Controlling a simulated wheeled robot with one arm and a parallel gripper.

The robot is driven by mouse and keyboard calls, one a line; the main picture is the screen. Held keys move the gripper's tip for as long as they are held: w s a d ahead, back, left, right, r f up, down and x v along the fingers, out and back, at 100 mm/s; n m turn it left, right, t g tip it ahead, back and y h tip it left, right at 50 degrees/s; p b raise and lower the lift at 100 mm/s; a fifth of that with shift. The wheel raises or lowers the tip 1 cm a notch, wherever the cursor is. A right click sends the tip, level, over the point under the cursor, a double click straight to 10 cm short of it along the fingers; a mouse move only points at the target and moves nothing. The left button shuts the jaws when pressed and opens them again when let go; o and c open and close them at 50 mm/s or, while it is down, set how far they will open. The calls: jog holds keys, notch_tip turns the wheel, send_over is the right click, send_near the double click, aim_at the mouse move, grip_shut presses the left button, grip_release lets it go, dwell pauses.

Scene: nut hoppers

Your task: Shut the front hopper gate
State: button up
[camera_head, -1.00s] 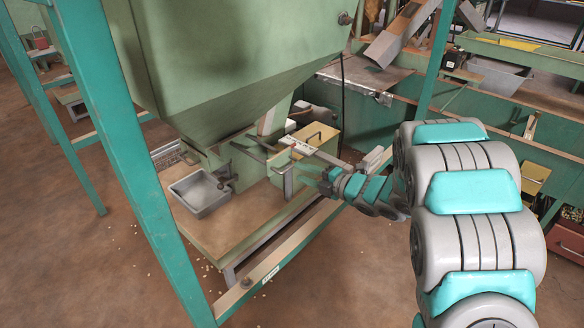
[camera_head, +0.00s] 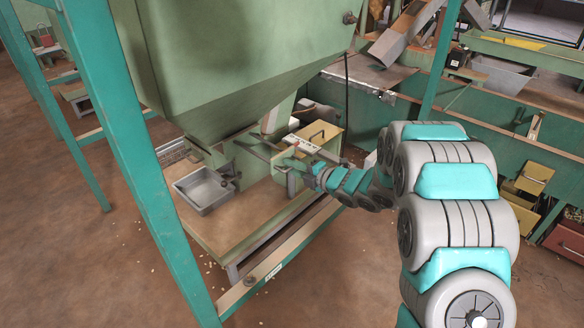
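The big pale green hopper (camera_head: 235,75) hangs in a teal frame and narrows to an outlet over a wooden bench. The gate slide (camera_head: 258,151) appears as a bar sticking out at the outlet's right side, near a green upright plate (camera_head: 280,172). How far the gate stands open is too small to tell. My gripper (camera_head: 299,172) is low at the right of this plate, very close to it. Its fingers are small and blend with the green parts, so contact and finger opening cannot be told.
A yellowish box with a dark handle (camera_head: 318,136) stands just behind my gripper. A teal frame leg (camera_head: 140,170) rises at the left, and a rail (camera_head: 262,283) runs along the bench's front. Open brown floor lies in front.

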grip_shut()
dwell(1.0)
